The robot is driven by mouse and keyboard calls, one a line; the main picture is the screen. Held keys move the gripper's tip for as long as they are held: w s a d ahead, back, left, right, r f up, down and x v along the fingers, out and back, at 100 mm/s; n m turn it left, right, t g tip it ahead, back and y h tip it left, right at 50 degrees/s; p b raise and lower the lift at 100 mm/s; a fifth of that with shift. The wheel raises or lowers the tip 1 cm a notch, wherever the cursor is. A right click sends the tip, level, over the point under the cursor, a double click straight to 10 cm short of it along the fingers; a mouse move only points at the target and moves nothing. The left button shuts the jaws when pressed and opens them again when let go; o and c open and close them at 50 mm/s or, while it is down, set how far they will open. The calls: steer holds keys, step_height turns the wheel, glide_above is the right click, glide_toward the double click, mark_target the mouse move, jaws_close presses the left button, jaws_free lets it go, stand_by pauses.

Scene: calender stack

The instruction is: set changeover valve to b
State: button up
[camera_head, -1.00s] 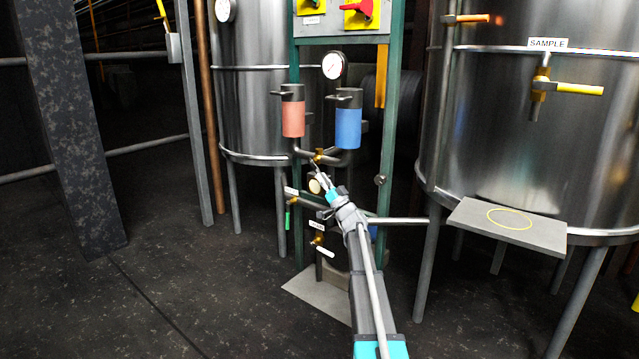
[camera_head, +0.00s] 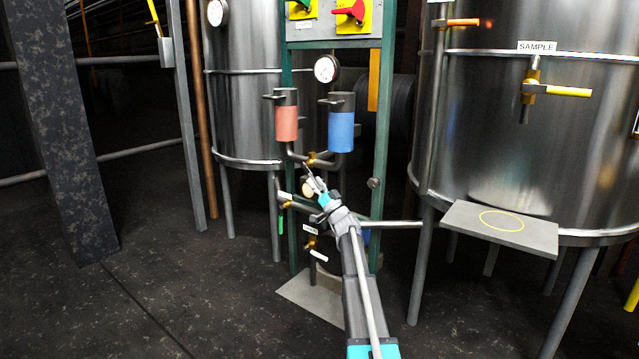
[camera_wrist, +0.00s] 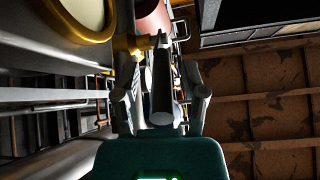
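The changeover valve (camera_head: 312,160) is a small brass body on the pipe between the red canister (camera_head: 286,123) and the blue canister (camera_head: 341,131). My gripper (camera_head: 313,182) is just below it in the head view, pointing up and away. In the wrist view, a dark lever with a pale end (camera_wrist: 163,85) runs between the two fingers of my gripper (camera_wrist: 160,100), near a brass fitting (camera_wrist: 124,44). The fingers look apart, with gaps beside the lever. I cannot tell whether either finger touches it. No A or B marking is readable.
A cream round dial (camera_head: 307,188) with a brass rim is close beside my gripper. A pressure gauge (camera_head: 326,69) and green frame post (camera_head: 384,130) are nearby. A grey shelf (camera_head: 470,222) and steel tank (camera_head: 480,130) stand right.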

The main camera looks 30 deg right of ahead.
steer(key=shift+s+r+g+p, duration=0.3)
steer(key=shift+s+p, duration=0.15)
steer(key=shift+p, duration=0.05)
jaws_close()
steer(key=shift+s+a+r+n+y+p, duration=0.1)
steer(key=shift+s+r+n+y+p, duration=0.25)
steer(key=shift+s+n+p, duration=0.4)
steer(key=s+d+r+n+g+h+p, duration=0.1)
steer(key=s+r+g+h+p, duration=0.1)
steer(key=s+g+p, duration=0.2)
steer(key=s+d+r+n+g+h+p, duration=0.1)
steer(key=s+d+r+n+g+p, duration=0.1)
steer(key=s+p, duration=0.7)
steer(key=g+p, duration=0.1)
steer(key=p, duration=0.2)
steer(key=shift+g+h, duration=0.35)
steer(key=shift+g, duration=0.05)
steer(key=shift+s+d, duration=0.1)
